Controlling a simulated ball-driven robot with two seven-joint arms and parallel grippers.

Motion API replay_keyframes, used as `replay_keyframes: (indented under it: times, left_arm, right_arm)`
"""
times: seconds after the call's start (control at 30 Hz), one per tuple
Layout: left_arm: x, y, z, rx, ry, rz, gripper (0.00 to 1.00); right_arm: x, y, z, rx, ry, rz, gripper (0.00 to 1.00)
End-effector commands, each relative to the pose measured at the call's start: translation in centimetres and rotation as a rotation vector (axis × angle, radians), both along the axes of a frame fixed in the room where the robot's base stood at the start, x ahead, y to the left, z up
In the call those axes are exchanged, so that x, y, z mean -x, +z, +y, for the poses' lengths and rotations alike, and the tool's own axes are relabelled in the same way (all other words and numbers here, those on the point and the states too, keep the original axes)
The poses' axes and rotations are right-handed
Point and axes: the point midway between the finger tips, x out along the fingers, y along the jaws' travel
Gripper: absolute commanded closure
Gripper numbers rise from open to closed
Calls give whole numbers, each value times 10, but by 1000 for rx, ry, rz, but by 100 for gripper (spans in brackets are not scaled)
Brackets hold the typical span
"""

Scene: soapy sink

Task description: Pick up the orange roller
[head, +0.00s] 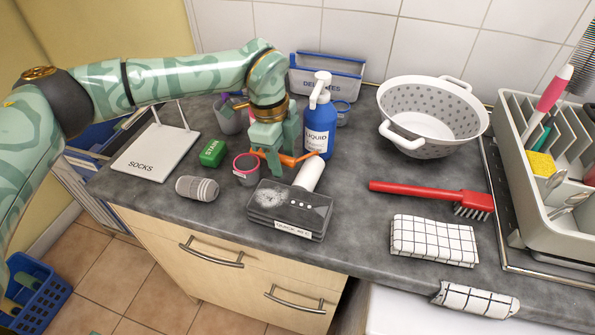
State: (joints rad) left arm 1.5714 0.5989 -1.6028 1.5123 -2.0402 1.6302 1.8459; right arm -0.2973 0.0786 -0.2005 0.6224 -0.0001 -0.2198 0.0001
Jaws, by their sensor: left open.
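The orange roller (302,159) lies on the grey counter, behind the dark box and in front of the blue soap bottle. A thin orange part of it shows beneath and to the right of my left gripper. A white cylinder (309,177) is close in front of it; I cannot tell whether it belongs to the roller. My left gripper (272,161) points down over the orange part with its fingers apart. The fingers hide some of it, and I cannot tell whether they touch it. My right gripper is not in view.
A blue soap bottle (319,126), a pink-rimmed cup (246,170), a green block (212,153), a grey cylinder (197,188) and a dark box (290,208) crowd around. A red brush (425,190) and white colander (432,116) are to the right. Counter between them is clear.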

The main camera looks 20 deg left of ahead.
Motion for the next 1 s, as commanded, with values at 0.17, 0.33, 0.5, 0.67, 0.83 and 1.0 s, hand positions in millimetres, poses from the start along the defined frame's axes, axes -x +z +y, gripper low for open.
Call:
replay_keyframes:
  times: [0.17,0.33,0.5,0.67,0.83,1.0]
  left_arm:
    - [0,-17,-3,0,1,1,55]
    - [0,-16,-2,0,1,0,63]
    - [0,-15,-2,0,1,0,100]
    - [0,-15,-2,0,1,0,100]
    - [0,-13,-2,0,1,0,100]
    - [0,3,-2,0,0,-3,100]
  right_arm:
    - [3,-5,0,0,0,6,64]
    - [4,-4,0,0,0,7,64]
    - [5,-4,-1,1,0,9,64]
    - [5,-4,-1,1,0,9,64]
    - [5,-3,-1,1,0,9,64]
    - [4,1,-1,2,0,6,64]
